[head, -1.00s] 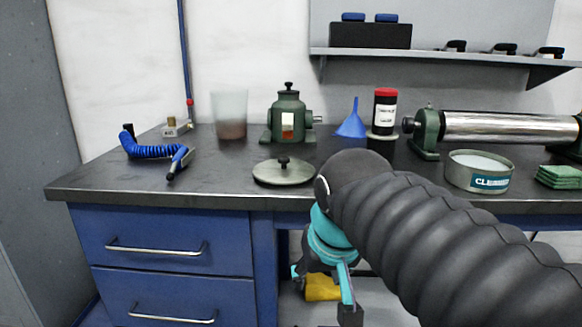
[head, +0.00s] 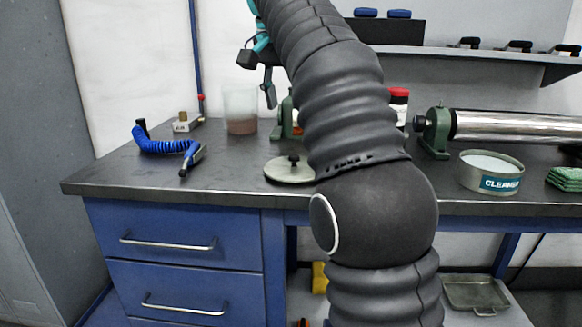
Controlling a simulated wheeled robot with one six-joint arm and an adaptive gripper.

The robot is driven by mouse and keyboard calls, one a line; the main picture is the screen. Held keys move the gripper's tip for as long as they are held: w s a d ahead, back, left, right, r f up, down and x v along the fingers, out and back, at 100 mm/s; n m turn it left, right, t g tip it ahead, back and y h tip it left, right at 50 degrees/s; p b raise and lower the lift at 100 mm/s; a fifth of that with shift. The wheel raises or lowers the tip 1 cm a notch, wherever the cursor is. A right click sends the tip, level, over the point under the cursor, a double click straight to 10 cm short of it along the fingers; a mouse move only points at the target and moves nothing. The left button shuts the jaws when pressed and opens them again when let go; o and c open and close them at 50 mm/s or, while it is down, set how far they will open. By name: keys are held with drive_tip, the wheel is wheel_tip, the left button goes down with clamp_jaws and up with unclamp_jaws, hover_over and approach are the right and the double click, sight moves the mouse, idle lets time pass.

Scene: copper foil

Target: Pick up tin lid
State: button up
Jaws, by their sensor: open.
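The tin lid (head: 287,172) is a round, flat, grey-green disc with a dark knob on top. It lies on the bench near its front edge, and my arm hides its right side. My gripper (head: 258,80), with teal and dark parts, is raised above the bench at the upper middle of the head view. It is open and empty, well above the lid and a little to its left in the picture. My arm hides part of the gripper's surroundings.
The dark bench (head: 120,172) also carries a blue coiled air hose (head: 160,146), a cloudy beaker (head: 241,110), an open cleaner tin (head: 490,173), a metal roller (head: 510,126) and green cloths (head: 565,178). A shelf (head: 470,58) runs above.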

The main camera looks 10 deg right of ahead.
sight(294, 156)
drive_tip(key=shift+w+x, duration=0.15)
drive_tip(key=shift+x, duration=3.25)
drive_tip(key=shift+w+x, duration=0.15)
drive_tip(key=shift+x, duration=3.25)
drive_tip(key=shift+a+r, duration=0.1)
drive_tip(key=shift+a, duration=0.05)
clamp_jaws()
